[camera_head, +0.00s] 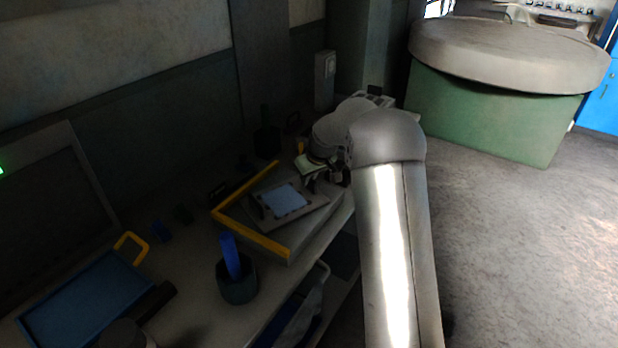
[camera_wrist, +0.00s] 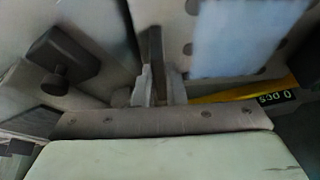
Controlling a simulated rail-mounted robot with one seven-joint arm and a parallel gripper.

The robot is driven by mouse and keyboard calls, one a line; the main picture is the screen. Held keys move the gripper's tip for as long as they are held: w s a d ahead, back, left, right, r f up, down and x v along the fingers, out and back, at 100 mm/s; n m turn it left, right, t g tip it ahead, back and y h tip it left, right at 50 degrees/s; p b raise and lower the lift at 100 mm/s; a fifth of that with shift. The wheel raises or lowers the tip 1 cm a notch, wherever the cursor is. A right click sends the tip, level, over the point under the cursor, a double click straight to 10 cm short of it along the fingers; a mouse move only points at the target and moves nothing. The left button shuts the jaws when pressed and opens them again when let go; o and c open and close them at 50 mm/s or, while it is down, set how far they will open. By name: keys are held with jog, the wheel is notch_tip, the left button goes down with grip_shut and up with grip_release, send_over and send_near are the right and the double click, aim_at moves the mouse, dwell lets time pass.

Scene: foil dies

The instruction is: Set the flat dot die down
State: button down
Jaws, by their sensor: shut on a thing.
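My gripper (camera_wrist: 157,88) is shut on a narrow dark piece (camera_wrist: 154,45), seen almost edge-on between the fingers in the wrist view. I take it to be the flat dot die; its dot face does not show. In the head view my gripper (camera_head: 325,180) hangs over the far right part of the bench, and what it holds is too small and dark to make out. Beside it to the left is a grey plate (camera_head: 262,211) with a light blue sheet (camera_head: 285,199). The sheet also shows at the upper right of the wrist view (camera_wrist: 240,38).
A yellow L-shaped rail (camera_head: 250,234) edges the platform around the plate. A dark knobbed block (camera_wrist: 65,60) lies left in the wrist view. A dark cup (camera_head: 238,285) with a blue stick (camera_head: 231,256) and a blue tray (camera_head: 85,295) stand nearer on the bench.

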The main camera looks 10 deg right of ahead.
jog(key=c, duration=1.9)
grip_release()
jog(key=shift+f, duration=0.2)
jog(key=o, duration=0.4)
jog(key=shift+r, duration=0.1)
jog(key=shift+r, duration=0.25)
jog(key=b+v, duration=0.1)
jog(key=v, duration=0.9)
jog(key=s+a+r+m+g, duration=0.1)
jog(key=s+a, duration=0.1)
jog(key=s, duration=0.8)
jog(key=s+a+m+g, duration=0.1)
jog(key=s+a, duration=0.2)
jog(key=s, duration=0.6)
jog(key=s+f, duration=0.2)
jog(key=s, duration=0.5)
jog(key=s+f+m+g+h, duration=0.1)
jog(key=s+f, duration=0.1)
jog(key=s, duration=0.5)
jog(key=s+a+f+m, duration=0.1)
jog(key=s+f, duration=0.1)
jog(key=s, duration=0.6)
jog(key=shift+g, duration=0.3)
